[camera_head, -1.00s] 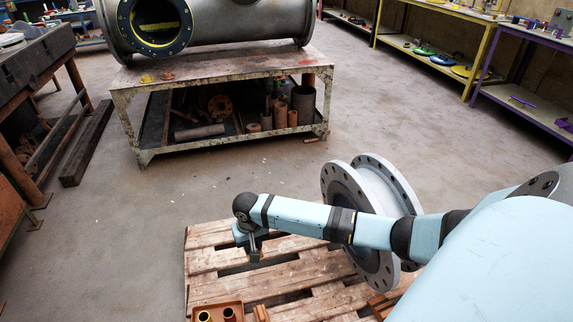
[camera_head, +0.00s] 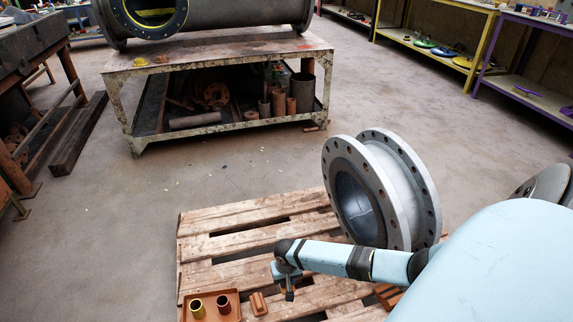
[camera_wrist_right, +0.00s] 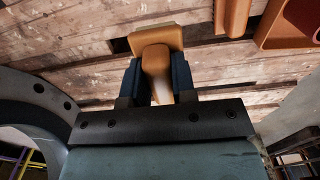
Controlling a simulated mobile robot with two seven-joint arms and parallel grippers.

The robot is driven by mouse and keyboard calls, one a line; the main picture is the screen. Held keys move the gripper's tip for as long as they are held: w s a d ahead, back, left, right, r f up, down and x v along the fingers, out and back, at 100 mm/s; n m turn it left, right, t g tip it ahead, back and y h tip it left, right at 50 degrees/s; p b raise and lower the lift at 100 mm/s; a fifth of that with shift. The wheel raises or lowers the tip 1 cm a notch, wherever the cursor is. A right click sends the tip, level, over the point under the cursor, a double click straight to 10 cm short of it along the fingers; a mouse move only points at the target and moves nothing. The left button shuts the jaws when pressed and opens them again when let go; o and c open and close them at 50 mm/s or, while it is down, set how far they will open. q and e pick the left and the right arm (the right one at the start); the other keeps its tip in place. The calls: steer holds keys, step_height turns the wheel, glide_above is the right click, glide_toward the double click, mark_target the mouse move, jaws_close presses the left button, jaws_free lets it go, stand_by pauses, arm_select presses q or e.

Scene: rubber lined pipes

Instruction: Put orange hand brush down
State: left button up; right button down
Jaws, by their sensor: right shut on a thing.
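The orange hand brush (camera_wrist_right: 155,42) shows between the two dark fingers of my right gripper (camera_wrist_right: 158,80) in the right wrist view. The fingers are shut on its narrower part, and its broad end points away from the wrist. Wooden pallet planks (camera_wrist_right: 75,45) lie beyond it. In the head view my right gripper (camera_head: 289,293) is over the pallet (camera_head: 230,231), pointing down. The brush is hard to make out there. Whether it touches the planks cannot be told. My left gripper is not in view.
An orange-brown tray (camera_head: 233,303) with two small cups lies on the pallet's front left. A small orange block (camera_head: 258,303) lies beside it. A large grey flanged pipe piece (camera_head: 405,185) stands on the pallet behind my right arm. Bare planks lie left of the gripper.

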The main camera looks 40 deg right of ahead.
step_height(320, 180, down, 4)
steer(key=shift+f+b, duration=0.1)
steer(key=shift+b, duration=0.6)
steer(key=shift+f, duration=0.4)
step_height(320, 180, down, 4)
steer(key=b, duration=0.2)
steer(key=shift+r+b, duration=0.25)
steer(key=shift+b, duration=0.1)
steer(key=shift+f, duration=0.4)
steer(key=shift+r, duration=0.1)
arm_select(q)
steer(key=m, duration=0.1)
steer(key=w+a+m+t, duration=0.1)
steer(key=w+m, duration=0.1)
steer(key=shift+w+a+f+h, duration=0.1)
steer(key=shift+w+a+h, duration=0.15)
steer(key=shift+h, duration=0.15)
arm_select(e)
steer(key=c, duration=0.9)
jaws_free()
steer(key=shift+c, duration=0.2)
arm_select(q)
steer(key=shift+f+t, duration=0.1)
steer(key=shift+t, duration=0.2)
